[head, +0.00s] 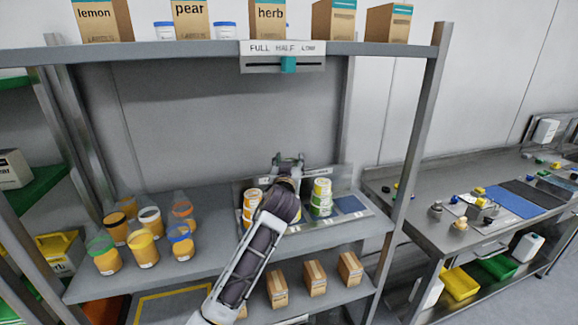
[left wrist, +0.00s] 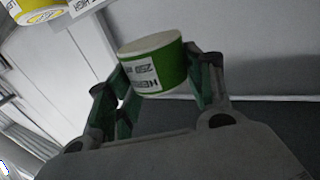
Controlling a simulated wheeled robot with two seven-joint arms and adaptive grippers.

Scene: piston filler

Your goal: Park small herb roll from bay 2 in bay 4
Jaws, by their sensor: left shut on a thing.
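My left gripper (head: 289,161) is in front of the shelf's back wall, above the rear of the bay tray (head: 243,187). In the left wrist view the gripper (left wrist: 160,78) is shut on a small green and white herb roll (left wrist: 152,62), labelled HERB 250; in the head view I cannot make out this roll. On the tray, a yellow-orange stack (head: 252,205) stands at the left and a green and white stack (head: 321,198) right of my arm. My forearm hides the middle bays. My right gripper is out of view.
Several orange jars (head: 143,243) stand on the shelf at left. Cartons (head: 315,278) sit on the level below. The upper shelf, with its hanging slider sign (head: 283,57), is above. A shelf post (head: 412,150) rises at right. A yellow roll (left wrist: 38,10) shows in the left wrist view.

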